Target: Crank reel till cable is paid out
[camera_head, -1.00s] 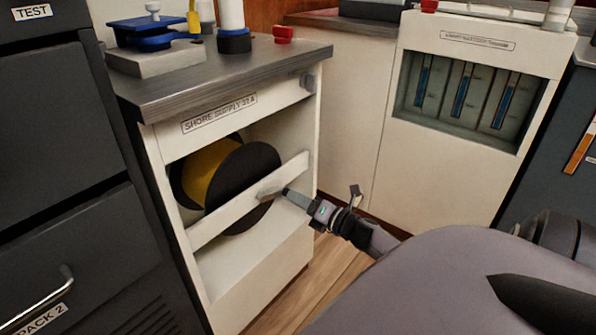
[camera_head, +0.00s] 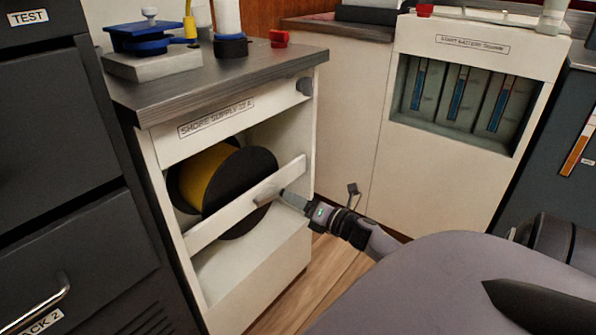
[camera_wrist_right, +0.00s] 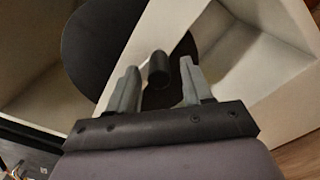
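The cable reel (camera_head: 246,178) has dark round flanges and yellow cable (camera_head: 205,174) wound on it. It sits in the open bay of a white cabinet labelled SHORE SUPPLY, behind a slanting white crossbar (camera_head: 225,219). My right gripper (camera_head: 281,196) is at the front of the crossbar, beside the small crank (camera_head: 266,196). In the right wrist view the two fingers (camera_wrist_right: 158,88) stand apart, with a dark cylindrical crank handle (camera_wrist_right: 158,68) between them. Gaps show on both sides of the handle. My left gripper is not in view.
The cabinet's grey worktop (camera_head: 225,75) carries a blue vise-like tool (camera_head: 150,37) and a red block (camera_head: 278,38). Dark drawers (camera_head: 60,150) stand close on the left. A white battery cabinet (camera_head: 440,170) stands at the right. Wooden floor (camera_head: 310,285) shows in front.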

